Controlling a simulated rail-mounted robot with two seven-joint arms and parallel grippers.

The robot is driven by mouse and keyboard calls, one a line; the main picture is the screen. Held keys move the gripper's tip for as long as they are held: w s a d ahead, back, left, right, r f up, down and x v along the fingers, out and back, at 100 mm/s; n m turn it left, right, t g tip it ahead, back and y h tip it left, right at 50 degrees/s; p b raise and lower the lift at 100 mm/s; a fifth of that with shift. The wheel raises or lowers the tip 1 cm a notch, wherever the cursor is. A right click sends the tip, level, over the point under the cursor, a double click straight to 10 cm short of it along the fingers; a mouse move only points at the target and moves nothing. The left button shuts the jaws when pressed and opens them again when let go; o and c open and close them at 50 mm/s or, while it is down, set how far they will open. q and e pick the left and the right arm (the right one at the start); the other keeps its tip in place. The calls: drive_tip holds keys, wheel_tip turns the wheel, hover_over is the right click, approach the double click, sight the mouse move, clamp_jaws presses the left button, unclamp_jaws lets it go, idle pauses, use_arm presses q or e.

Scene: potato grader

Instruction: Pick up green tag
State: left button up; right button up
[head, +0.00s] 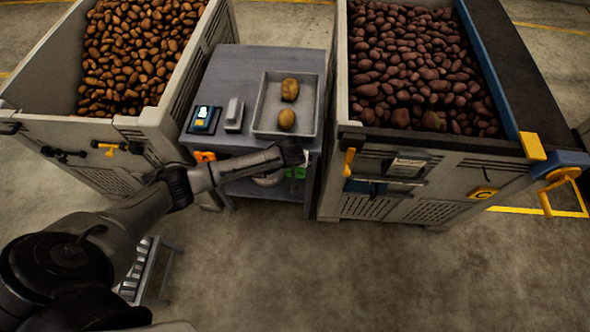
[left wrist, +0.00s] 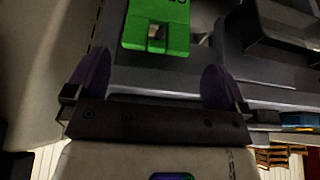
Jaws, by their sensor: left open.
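The green tag (left wrist: 156,28) shows at the top of the left wrist view, a flat bright green piece with dark marks and a small hole-like opening. My left gripper (left wrist: 156,66) is open, its two purple fingers apart and empty. The tag lies ahead of the fingers, between their lines, with a gap to it. In the head view my left arm reaches across the front of the grey stand, and green pieces (head: 300,172) show just below its end. The arm's end hides the fingers there. My right gripper is not in view.
A grey stand (head: 235,65) holds a tray (head: 262,103) with two potatoes and a small display device (head: 203,120). Large potato crates stand left (head: 60,128) and right (head: 345,100) of it. An orange piece (head: 205,156) is on the stand's front. The floor in front is partly free.

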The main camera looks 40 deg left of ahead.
use_arm(q)
drive_tip(key=x, duration=0.1)
drive_tip(key=b+x, duration=0.1)
drive_tip(key=x, duration=0.1)
drive_tip(key=shift+w+f, duration=0.15)
drive_tip(key=shift+w, duration=0.25)
drive_tip(key=shift+w+a+f, duration=0.15)
drive_tip(key=shift+a+f, duration=0.05)
drive_tip(key=shift+f, duration=0.4)
drive_tip(key=shift+c, duration=0.5)
drive_tip(key=c, duration=0.8)
drive_tip(key=shift+r, duration=0.1)
drive_tip(key=shift+c, duration=0.3)
